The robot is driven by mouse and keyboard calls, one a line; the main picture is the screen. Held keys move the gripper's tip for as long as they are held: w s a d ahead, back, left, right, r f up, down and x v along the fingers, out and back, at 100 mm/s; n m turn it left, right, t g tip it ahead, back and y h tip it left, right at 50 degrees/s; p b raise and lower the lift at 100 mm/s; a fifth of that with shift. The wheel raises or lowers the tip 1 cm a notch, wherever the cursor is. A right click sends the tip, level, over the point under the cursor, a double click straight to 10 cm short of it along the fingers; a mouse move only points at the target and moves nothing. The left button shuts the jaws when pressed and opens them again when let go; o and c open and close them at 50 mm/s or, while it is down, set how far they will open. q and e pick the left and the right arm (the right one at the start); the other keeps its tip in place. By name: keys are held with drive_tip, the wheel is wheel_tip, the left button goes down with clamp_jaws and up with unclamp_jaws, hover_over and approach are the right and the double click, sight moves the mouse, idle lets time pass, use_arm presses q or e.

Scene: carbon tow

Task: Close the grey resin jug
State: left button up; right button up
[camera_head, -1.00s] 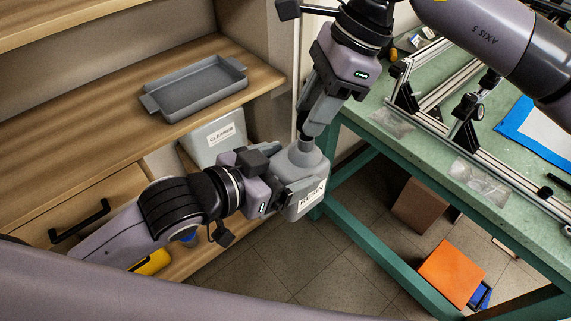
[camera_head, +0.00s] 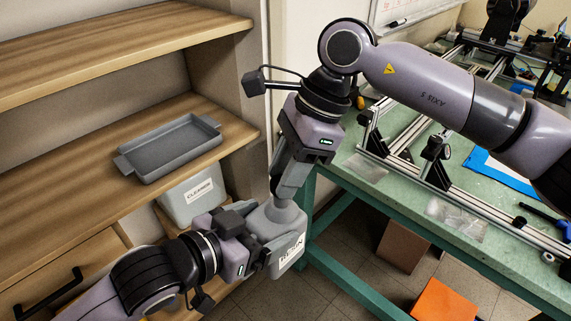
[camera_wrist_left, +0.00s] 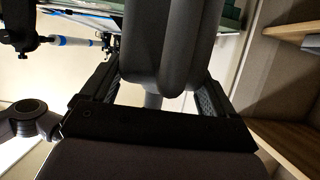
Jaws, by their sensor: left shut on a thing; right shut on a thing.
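The grey resin jug (camera_head: 284,219) stands roughly upright between the shelf unit and the green table, with a white RESIN label on its front. My left gripper (camera_head: 262,257) is shut on the jug's side from the left. In the left wrist view the grey jug part (camera_wrist_left: 172,40) fills the space between the dark fingers. My right gripper (camera_head: 283,194) comes down from above and is shut at the top of the jug's neck. What it holds, likely the cap, is hidden by its fingers. I cannot tell whether the cap is fully seated.
A grey tray (camera_head: 172,150) lies on the wooden shelf at left. A white CLEANER container (camera_head: 193,198) stands below it, behind the left arm. The green table (camera_head: 405,190) with aluminium rails is at right. A brown box (camera_head: 403,247) and an orange box (camera_head: 442,302) are beneath it.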

drive_tip(key=shift+f, duration=0.25)
drive_tip(key=shift+f, duration=0.6)
idle(0.4)
